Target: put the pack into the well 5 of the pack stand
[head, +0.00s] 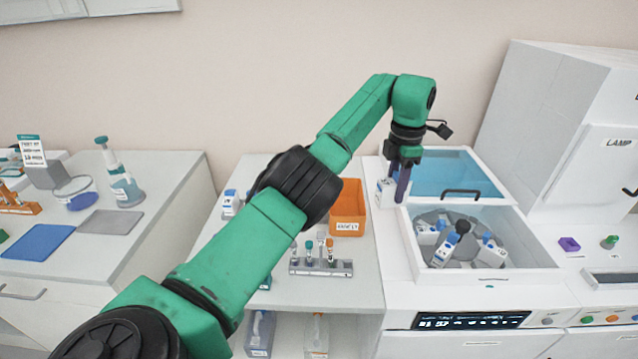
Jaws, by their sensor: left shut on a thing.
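My left arm reaches across from the lower left. Its gripper (401,182) points down at the left rim of the open white chamber. It is shut on a small white pack (386,192) with blue markings, partly hidden by the dark fingers. The pack is held upright at the chamber's left edge, outside the opening. Inside the chamber, a round grey stand (464,250) holds several white packs with blue tops (447,248); it looks like the pack stand. I cannot read its well numbers or tell which is well 5. My right gripper is not in view.
A blue see-through lid (455,172) stands open behind the chamber (545,255). An orange bin (347,205) and a grey rack with tubes (320,266) stand on the middle counter. A tall white cabinet (560,130) rises at the right.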

